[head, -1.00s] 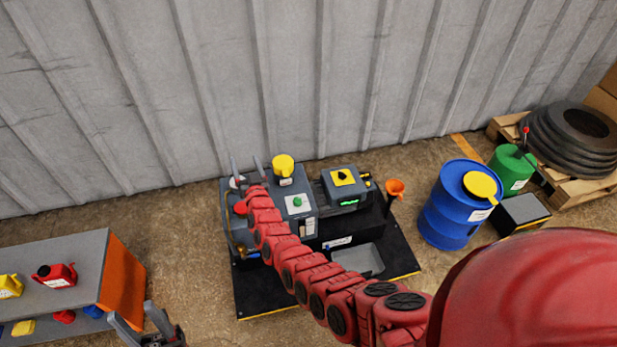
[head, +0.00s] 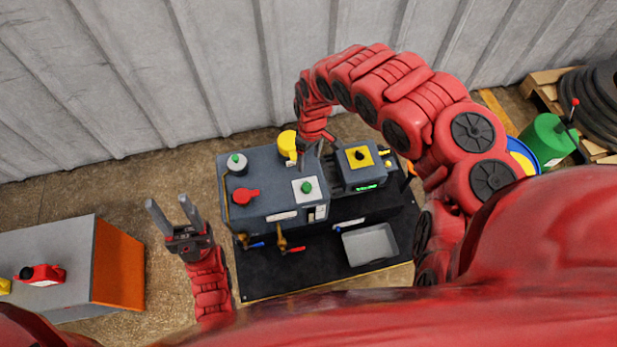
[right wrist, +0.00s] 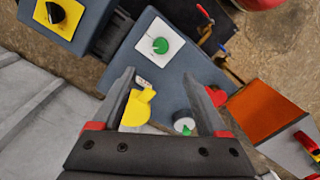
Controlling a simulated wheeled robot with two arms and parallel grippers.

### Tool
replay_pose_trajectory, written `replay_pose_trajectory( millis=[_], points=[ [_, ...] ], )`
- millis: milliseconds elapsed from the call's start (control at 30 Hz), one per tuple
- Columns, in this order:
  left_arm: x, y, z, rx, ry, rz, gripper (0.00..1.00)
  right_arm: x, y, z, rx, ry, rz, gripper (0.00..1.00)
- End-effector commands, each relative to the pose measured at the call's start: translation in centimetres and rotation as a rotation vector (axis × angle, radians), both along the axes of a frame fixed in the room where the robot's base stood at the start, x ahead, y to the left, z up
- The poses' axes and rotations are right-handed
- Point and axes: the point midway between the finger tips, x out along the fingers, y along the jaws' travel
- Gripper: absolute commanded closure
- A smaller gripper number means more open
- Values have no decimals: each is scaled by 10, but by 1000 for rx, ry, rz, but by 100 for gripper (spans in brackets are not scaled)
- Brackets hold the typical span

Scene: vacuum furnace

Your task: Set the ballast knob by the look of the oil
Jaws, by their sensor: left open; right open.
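The grey pump (head: 265,205) stands on a black base. On its top are a green knob on a white plate (head: 307,188), a red knob (head: 246,196), a yellow cap (head: 288,145) and a grey cylinder with a green top (head: 237,164). I cannot tell which is the ballast knob, nor make out the oil. My right gripper (head: 315,149) is open above the pump's back, beside the yellow cap. In the right wrist view, the yellow cap (right wrist: 137,107) and grey cylinder (right wrist: 184,122) show between its spread fingers. My left gripper (head: 168,202) is open and empty, left of the pump.
A motor box with a black knob on a yellow plate (head: 359,157) adjoins the pump. A grey tray (head: 370,242) and brass taps (head: 281,239) are in front. A green drum (head: 546,138) stands right.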

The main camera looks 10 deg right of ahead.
Motion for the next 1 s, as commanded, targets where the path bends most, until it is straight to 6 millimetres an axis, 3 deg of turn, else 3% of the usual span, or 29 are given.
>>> replay_pose_trajectory(
  millis=[333,600,800,1000],
  points=[
    [0,0,-23,0,0,0,50,-4,7,-82,5,1,1,24],
    [0,0,-30,0,0,0,50,-4,9,-129,7,-1,0,24],
    [0,0,-34,0,0,0,50,-4,10,-151,6,-4,1,24],
    [0,0,-36,0,0,0,50,-4,9,-160,3,-5,-1,24]
  ],
)
